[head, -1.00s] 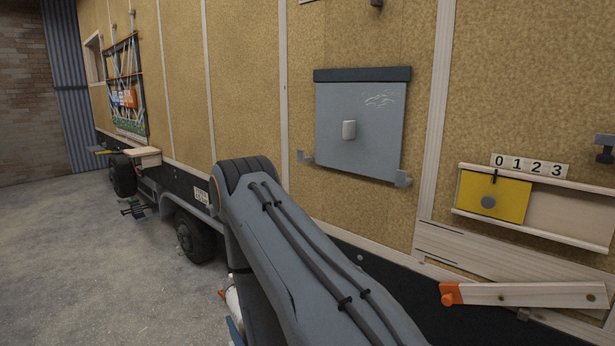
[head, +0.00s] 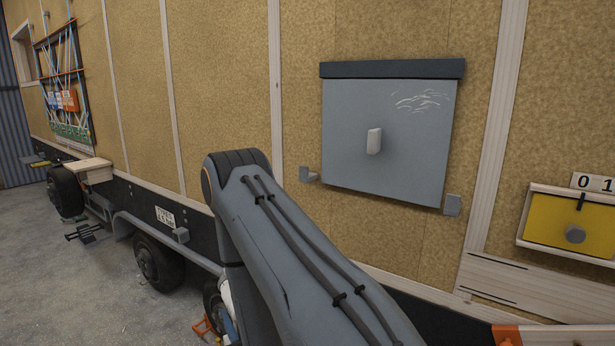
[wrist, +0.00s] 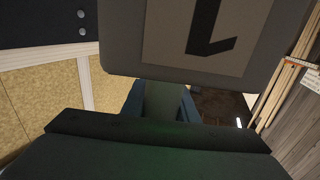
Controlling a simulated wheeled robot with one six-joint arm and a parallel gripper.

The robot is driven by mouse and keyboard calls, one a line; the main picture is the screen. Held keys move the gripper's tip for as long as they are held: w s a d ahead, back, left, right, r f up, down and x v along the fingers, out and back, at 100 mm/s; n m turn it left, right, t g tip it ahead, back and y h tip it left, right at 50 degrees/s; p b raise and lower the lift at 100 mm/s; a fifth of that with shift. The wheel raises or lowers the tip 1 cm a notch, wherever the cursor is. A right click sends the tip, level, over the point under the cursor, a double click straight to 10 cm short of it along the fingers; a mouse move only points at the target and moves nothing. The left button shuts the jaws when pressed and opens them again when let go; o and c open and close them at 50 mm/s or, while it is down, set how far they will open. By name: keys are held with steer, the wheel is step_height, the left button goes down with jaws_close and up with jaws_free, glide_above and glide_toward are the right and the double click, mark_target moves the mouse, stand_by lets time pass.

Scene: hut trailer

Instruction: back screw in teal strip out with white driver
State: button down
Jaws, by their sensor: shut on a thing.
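My gripper shows in the wrist view (wrist: 160,105), with its two blue fingers on either side of a dull grey-green thing (wrist: 162,100). It is shut on that thing, which I cannot identify. In the head view my arm hides most of the gripper; only a bit of white and blue shows beside the arm at the bottom. I cannot tell whether the white bit is the driver. The teal strip and its back screw are not recognisable in either view.
A yellow panel (head: 555,220) is at right. An orange object (head: 207,326) is low by my arm. Concrete floor is open at left.

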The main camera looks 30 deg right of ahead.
steer(key=w+d+r+m+h, duration=0.3)
steer(key=w+d+r+m, duration=0.1)
steer(key=w+r, duration=0.5)
steer(key=w+d+r+m+g+h+p, duration=0.1)
steer(key=w+d+r+m+g+h, duration=0.25)
steer(key=r, duration=0.85)
steer(key=w+d+r+m+g+h+p, duration=0.15)
steer(key=d+r+m+h, duration=0.25)
steer(key=r+m, duration=0.55)
steer(key=w+d+r+m+g+h, duration=0.2)
steer(key=d+r+g+h, duration=0.15)
steer(key=r, duration=1.05)
steer(key=s+d+r+m+g, duration=0.1)
steer(key=s+r+m, duration=0.3)
steer(key=r, duration=1.1)
steer(key=s+d+r+m+h+p, duration=0.1)
steer(key=s+r+m, duration=0.3)
steer(key=s+r, duration=0.6)
steer(key=s+d+r+m+g+h+p, duration=0.1)
steer(key=s+d+r+m, duration=0.2)
steer(key=r, duration=1.9)
steer(key=s+m, duration=0.1)
steer(key=s, duration=0.3)
steer(key=shift+s+r+g, duration=0.25)
steer(key=shift+s+g, duration=0.1)
steer(key=shift+p, duration=0.3)
steer(key=shift+d, duration=0.1)
